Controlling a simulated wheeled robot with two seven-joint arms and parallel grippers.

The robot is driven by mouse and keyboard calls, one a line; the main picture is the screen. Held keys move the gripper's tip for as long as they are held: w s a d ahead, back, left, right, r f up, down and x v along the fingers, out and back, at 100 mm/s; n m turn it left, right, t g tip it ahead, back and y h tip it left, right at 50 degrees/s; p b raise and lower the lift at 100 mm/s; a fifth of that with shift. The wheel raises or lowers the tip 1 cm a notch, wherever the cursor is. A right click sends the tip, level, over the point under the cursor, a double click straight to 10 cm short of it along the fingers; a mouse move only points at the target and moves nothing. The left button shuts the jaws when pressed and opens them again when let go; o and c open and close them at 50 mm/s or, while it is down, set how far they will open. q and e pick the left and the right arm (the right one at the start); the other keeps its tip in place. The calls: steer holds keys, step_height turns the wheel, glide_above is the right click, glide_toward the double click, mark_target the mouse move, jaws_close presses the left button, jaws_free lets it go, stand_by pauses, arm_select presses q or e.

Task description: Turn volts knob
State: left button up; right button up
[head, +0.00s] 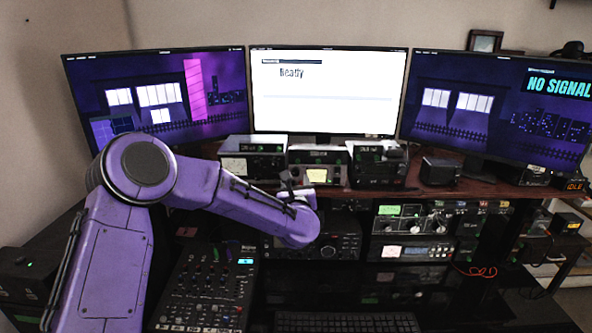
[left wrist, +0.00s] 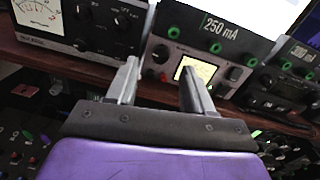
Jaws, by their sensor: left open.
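My left gripper (head: 291,183) is open and empty, in front of the middle instrument on the desk shelf. In the left wrist view its two fingers (left wrist: 160,75) point at that instrument (left wrist: 232,50), which has a "250 mA" display and a lit yellow meter (left wrist: 190,68). A round dark knob (left wrist: 160,54) sits left of the meter, between and beyond the fingertips, with no contact visible. Another knob (left wrist: 236,74) is right of the meter. No "volts" label is readable, so I cannot tell which knob is the volts knob. The meter also shows in the head view (head: 317,175).
Neighbouring instruments stand close on the left (head: 252,160) and right (head: 377,163) along the shelf edge. Three monitors (head: 328,92) stand behind. A mixer (head: 205,288), a radio (head: 338,241) and a keyboard (head: 345,322) lie lower down.

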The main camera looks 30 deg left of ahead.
mark_target(296, 174)
arm_select(q)
steer(key=x, duration=0.2)
steer(key=p+x, duration=0.1)
steer(key=x, duration=0.1)
steer(key=shift+w+f, duration=0.2)
steer(key=shift+w, duration=0.15)
steer(key=shift+s, duration=0.1)
steer(key=shift+s+r, duration=0.1)
jaws_close()
